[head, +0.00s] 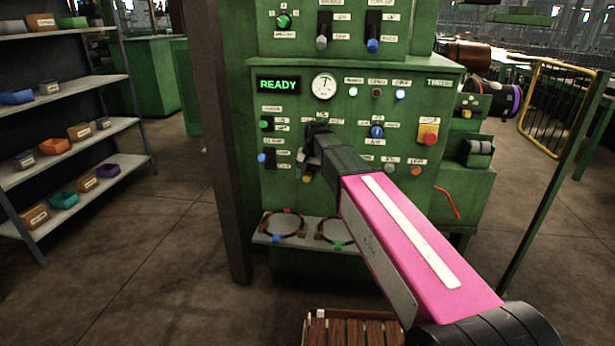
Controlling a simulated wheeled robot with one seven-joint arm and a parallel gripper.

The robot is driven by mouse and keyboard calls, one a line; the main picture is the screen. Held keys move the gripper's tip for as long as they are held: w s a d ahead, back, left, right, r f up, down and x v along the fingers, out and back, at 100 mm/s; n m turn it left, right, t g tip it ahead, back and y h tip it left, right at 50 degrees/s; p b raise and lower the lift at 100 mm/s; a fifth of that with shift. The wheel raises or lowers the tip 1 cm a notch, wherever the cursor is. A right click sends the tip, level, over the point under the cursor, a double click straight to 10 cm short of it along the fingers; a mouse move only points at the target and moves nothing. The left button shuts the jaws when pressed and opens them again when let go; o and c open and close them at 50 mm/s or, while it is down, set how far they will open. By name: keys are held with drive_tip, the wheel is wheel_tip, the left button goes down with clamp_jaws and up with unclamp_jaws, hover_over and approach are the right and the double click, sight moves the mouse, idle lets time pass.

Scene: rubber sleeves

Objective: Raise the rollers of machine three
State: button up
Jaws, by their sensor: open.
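The green machine's control panel (350,112) faces me, with a label at its upper right that appears to read THREE (440,82). Its display (279,85) reads READY in green. My gripper (316,130) is open in front of the panel's middle and seems to hold nothing. Whether it touches a control is hard to tell. It and my arm hide part of the panel. A green-tipped switch (266,124) and a blue-tipped switch (264,158) sit left of it. A blue rotary knob (377,131) is to its right. Most small labels are unreadable.
A red button on a yellow plate (428,134) is at the panel's right. Two large levers (323,40) (374,40) are above. A shelf with two rings (285,241) juts out below. A dark post (215,130) and bin shelves (70,145) stand left, with clear floor between.

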wheel_tip(320, 180, up, 10)
drive_tip(key=d, duration=0.1)
drive_tip(key=shift+d+r, duration=0.2)
drive_tip(key=shift+d, duration=0.1)
